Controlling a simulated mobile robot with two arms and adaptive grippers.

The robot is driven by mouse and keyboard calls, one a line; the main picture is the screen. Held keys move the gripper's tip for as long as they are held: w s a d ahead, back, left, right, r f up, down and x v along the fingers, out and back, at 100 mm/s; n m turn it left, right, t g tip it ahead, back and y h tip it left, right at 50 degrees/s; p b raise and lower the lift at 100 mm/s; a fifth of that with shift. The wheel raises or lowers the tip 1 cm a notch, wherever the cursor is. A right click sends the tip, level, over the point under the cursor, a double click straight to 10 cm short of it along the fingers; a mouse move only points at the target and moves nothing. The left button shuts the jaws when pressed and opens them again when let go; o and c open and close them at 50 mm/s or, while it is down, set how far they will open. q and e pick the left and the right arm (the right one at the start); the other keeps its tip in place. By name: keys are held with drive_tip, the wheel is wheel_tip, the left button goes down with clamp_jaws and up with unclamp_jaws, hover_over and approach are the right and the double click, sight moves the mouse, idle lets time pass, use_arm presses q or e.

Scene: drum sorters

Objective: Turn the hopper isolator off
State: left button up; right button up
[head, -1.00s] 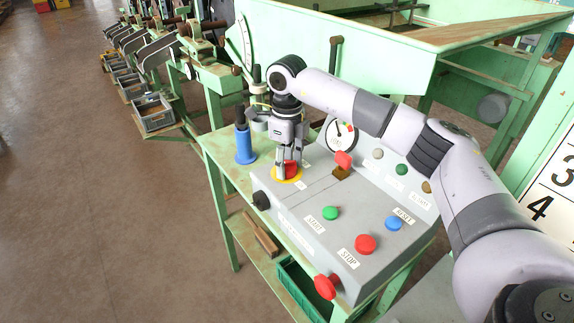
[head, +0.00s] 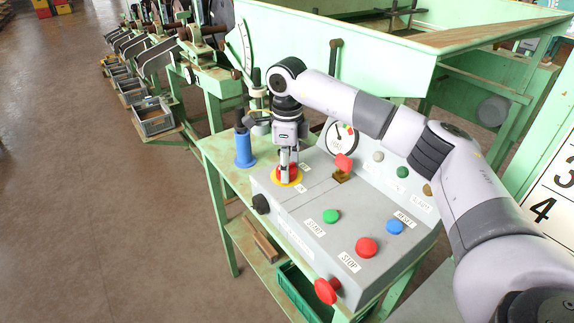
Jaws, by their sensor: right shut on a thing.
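The hopper isolator is a red rotary knob (head: 295,172) on a yellow disc (head: 289,181) at the far left of the grey control box (head: 320,215). My right gripper (head: 286,176) points straight down over it, with its fingers shut on the knob and hiding much of it. Small labels lie beside the disc; their words are too small to read surely. My left gripper is not in view.
The box also carries a green START button (head: 331,216), a red STOP button (head: 366,247), a blue RESET button (head: 395,227) and a red lever (head: 343,163). A red mushroom knob (head: 326,290) sits on the front. A blue-based tool (head: 244,150) stands left of my gripper.

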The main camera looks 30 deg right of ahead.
drive_tip(key=o, duration=1.1)
drive_tip(key=shift+o, duration=0.2)
wheel_tip(320, 180, up, 12)
